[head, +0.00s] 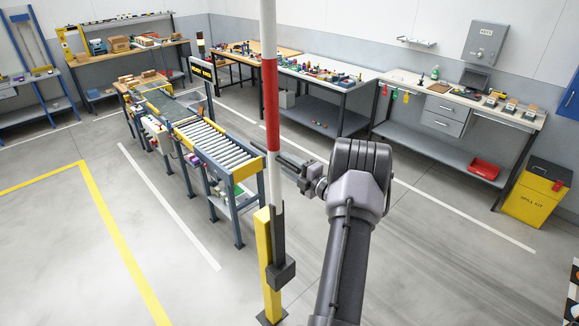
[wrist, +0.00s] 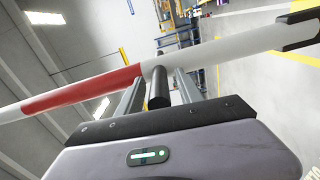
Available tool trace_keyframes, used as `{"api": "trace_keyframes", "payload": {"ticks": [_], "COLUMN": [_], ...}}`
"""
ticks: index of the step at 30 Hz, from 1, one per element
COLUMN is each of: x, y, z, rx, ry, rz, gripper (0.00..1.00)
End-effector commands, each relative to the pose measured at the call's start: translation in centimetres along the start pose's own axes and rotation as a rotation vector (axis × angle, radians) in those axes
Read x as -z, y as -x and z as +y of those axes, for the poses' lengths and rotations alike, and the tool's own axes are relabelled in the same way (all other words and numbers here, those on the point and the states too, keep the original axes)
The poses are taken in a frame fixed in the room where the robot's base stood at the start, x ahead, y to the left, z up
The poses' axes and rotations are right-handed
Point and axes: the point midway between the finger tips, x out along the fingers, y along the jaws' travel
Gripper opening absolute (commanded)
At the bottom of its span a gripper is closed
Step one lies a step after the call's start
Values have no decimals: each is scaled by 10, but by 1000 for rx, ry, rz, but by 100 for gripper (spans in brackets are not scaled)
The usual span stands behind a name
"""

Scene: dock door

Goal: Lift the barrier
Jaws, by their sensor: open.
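The barrier (head: 272,95) is a red and white pole that stands about upright in the head view. Its lower end sits in a dark bracket (head: 279,235) at a yellow post (head: 267,262), and its top runs out of the picture. My gripper (head: 290,164) is beside the pole, partly hidden behind it. In the wrist view the pole (wrist: 215,52) crosses just beyond my fingertips (wrist: 158,85). A short dark handle (wrist: 158,90) on the pole lies between the open fingers. I cannot tell whether they touch it.
A roller conveyor (head: 215,143) stands left of the post. Workbenches (head: 345,83) line the back wall, and a yellow spill bin (head: 530,198) stands at the right. The floor (head: 75,250) at front left is clear, with a yellow line.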

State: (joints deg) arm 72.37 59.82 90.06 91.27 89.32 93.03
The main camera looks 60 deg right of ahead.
Motion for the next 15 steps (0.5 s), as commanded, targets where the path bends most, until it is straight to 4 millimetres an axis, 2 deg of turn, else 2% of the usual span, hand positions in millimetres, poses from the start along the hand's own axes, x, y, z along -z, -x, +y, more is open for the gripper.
{"api": "trace_keyframes", "payload": {"ticks": [2,5,15], "x": [-1,-2,-1], "y": [4,20,117], "z": [0,-1,-2], "rx": [0,0,0], "ry": [0,-1,0], "rz": [-1,-3,-4], "gripper": [43,43,43]}}
